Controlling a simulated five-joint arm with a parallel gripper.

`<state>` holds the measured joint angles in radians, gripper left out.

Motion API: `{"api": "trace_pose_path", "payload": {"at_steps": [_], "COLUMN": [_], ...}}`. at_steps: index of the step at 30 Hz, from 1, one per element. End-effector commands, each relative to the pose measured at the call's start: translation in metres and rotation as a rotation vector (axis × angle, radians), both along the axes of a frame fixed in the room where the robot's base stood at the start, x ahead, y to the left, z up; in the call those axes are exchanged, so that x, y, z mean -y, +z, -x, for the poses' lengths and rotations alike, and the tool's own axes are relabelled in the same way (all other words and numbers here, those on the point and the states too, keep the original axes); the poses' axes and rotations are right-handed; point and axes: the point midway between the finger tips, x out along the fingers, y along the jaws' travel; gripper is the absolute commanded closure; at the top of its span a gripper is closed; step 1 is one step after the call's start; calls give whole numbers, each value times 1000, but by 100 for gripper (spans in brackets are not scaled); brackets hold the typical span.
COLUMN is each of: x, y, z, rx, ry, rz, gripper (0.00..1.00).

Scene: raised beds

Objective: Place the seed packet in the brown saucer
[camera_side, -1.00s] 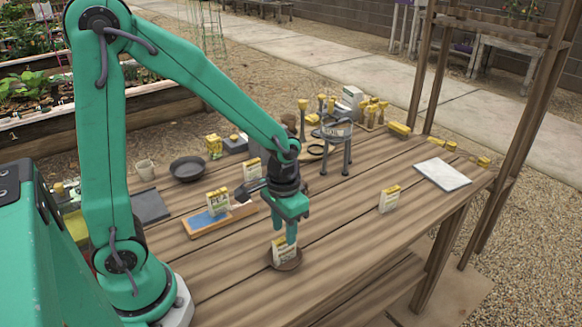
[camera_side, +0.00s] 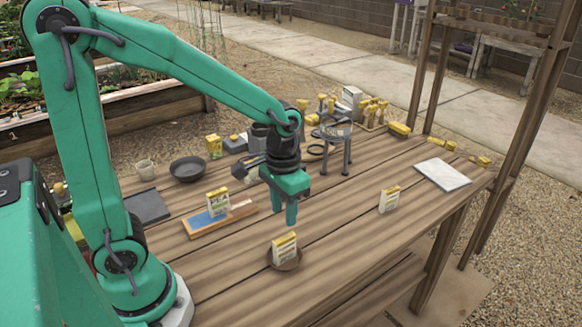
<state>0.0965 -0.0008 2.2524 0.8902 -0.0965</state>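A white and yellow seed packet (camera_side: 285,247) stands upright in the small brown saucer (camera_side: 289,267) near the front of the wooden table. My gripper (camera_side: 285,212) is above and slightly behind the packet, pointing down and clear of it. Its fingers look apart, with nothing held between them.
Another packet (camera_side: 217,203) stands on a blue and wood board (camera_side: 199,228) to the left. A further packet (camera_side: 389,199) stands to the right, and a white slab (camera_side: 442,174) lies beyond it. A dark bowl (camera_side: 188,169) and a ring stand (camera_side: 337,150) are farther back.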

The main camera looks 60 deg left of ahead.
Motion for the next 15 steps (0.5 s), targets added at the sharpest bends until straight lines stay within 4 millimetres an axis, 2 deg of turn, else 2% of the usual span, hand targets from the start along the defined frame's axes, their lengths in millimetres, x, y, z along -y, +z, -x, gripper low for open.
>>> {"api": "trace_pose_path", "payload": {"at_steps": [8,15], "x": [-1,-7], "y": [6,31], "z": [2,12], "rx": [18,99], "ry": [0,2], "rz": [2,8], "gripper": [62,62]}}
